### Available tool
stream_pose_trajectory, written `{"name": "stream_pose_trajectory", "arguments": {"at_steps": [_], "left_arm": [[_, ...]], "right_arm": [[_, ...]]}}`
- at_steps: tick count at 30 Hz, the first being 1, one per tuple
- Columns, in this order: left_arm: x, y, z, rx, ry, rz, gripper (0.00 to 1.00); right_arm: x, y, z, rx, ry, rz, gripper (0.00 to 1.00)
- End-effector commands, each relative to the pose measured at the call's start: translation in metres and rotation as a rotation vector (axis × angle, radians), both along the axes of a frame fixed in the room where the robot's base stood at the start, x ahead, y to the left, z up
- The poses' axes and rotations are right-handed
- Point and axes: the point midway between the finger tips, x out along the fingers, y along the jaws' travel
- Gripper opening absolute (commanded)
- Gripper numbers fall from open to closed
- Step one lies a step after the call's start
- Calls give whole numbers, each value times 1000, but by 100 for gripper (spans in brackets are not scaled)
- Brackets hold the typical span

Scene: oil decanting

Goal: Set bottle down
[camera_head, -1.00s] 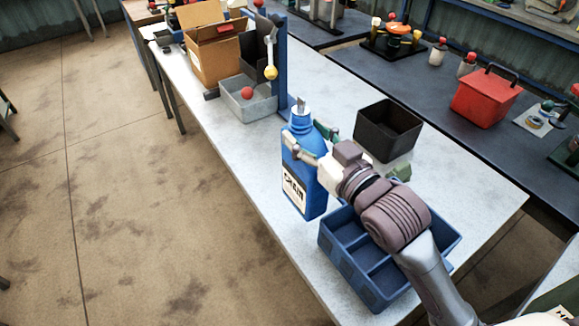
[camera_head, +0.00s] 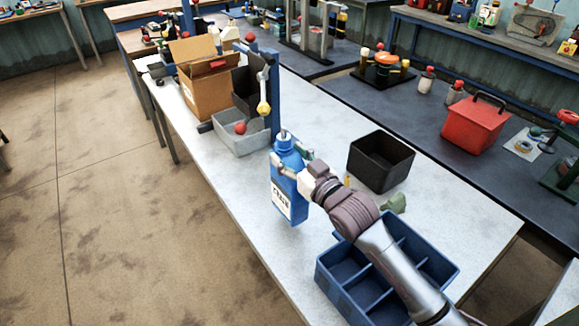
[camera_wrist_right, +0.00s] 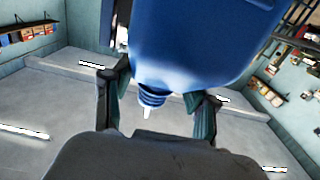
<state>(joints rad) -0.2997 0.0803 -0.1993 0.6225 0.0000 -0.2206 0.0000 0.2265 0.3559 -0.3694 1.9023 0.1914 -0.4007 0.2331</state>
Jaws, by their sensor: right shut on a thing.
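My right gripper (camera_head: 290,165) is shut on a blue bottle (camera_head: 284,198) with a white label and a narrow nozzle on top. The bottle looks upright, near the left long edge of the pale table (camera_head: 330,110). I cannot tell whether its base touches the tabletop. In the right wrist view, the blue bottle (camera_wrist_right: 195,40) fills the upper middle, with its ribbed neck and pale tip showing. The fingers of my right gripper (camera_wrist_right: 158,105) are on either side of it. My left gripper is not in view.
A blue divided crate (camera_head: 340,290) stands nearer me, partly under my right arm. A black bin (camera_head: 380,165) is right of the bottle.

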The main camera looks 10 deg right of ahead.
Motion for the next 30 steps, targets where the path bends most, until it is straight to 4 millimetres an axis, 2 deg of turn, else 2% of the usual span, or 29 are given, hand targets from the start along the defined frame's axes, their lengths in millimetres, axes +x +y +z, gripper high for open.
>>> {"name": "stream_pose_trajectory", "arguments": {"at_steps": [4, 13, 25, 26, 30], "left_arm": [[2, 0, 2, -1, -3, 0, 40], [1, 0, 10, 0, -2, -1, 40], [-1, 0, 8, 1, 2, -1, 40], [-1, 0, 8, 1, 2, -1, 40], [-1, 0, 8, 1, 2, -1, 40]], "right_arm": [[5, 0, -1, 4, -9, 1, 0], [5, 0, -35, 4, -9, 1, 0], [5, 0, -41, 3, -11, 2, 0], [4, 0, -46, 0, -1, 1, 59], [4, 0, -45, 0, -1, 1, 83]]}}
